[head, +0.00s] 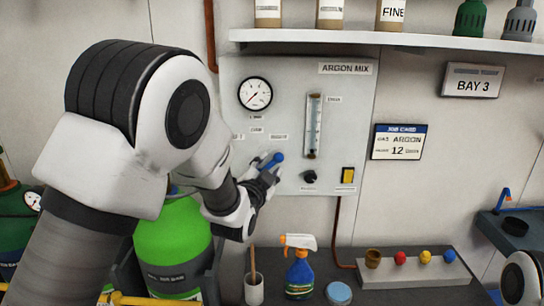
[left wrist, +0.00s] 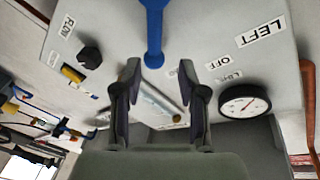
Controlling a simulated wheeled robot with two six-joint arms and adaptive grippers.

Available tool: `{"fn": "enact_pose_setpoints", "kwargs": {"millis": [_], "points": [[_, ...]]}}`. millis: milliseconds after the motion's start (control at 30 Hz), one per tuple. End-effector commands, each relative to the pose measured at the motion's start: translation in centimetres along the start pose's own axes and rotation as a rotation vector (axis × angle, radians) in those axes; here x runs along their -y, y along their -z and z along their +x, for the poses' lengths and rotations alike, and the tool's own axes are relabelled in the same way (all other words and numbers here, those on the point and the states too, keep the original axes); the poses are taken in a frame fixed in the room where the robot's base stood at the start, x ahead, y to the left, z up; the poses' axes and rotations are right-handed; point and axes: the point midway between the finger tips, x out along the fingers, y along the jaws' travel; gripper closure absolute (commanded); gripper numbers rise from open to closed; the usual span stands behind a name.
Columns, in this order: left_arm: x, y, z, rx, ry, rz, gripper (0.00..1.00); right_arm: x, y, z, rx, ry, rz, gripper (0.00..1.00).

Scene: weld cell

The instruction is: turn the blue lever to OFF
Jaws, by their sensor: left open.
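The blue lever (head: 272,161) is on the grey ARGON MIX panel (head: 230,90), low on its left half. In the head view it slants, its rounded end up and to the right. My left gripper (head: 264,181) is at the lever, partly covering it and the labels near it. In the left wrist view the blue lever (left wrist: 154,25) comes down from the top edge, its end between the open fingertips (left wrist: 160,70), closer to the left finger. I cannot tell if they touch. An OFF label (left wrist: 218,62) and a LEFT label (left wrist: 260,33) show to its right.
The panel also has a round gauge (head: 255,93), a flow tube (head: 313,125), a black knob (head: 309,176) and a yellow switch (head: 347,175). Below stand a green cylinder (head: 172,240) and a spray bottle (head: 299,270). A shelf (head: 400,39) runs above.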

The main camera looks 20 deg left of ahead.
Motion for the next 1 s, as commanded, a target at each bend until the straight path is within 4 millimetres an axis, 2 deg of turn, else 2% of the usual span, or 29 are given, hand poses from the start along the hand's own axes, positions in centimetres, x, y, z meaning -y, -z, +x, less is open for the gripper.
{"fn": "enact_pose_setpoints", "kwargs": {"millis": [33,133,400,433,533,567,1000], "points": [[0.1,0.1,0.9,0.002,-0.002,-0.002,0.59,0.0,0.1,-0.7,-0.001,0.000,0.000,1.00],[0.0,0.1,2.1,0.001,-0.002,-0.001,0.59,0.0,0.1,-1.1,-0.002,0.000,0.000,1.00],[-0.1,-0.1,2.7,0.002,-0.002,0.000,0.59,0.0,0.1,-1.0,-0.002,0.000,0.000,1.00],[-0.1,-0.1,2.7,0.002,-0.002,0.000,0.62,0.0,0.1,-1.0,-0.002,0.000,0.000,1.00],[-0.1,-0.1,2.7,0.002,-0.002,0.000,0.97,0.0,0.1,-1.0,-0.002,0.000,0.000,1.00],[-0.1,-0.1,2.7,0.002,-0.002,0.000,1.00,0.0,0.1,-1.0,-0.002,0.000,0.000,1.00],[0.0,0.0,3.3,-0.006,0.005,-0.020,1.00,0.0,0.1,-0.7,-0.002,0.000,0.000,1.00]]}}
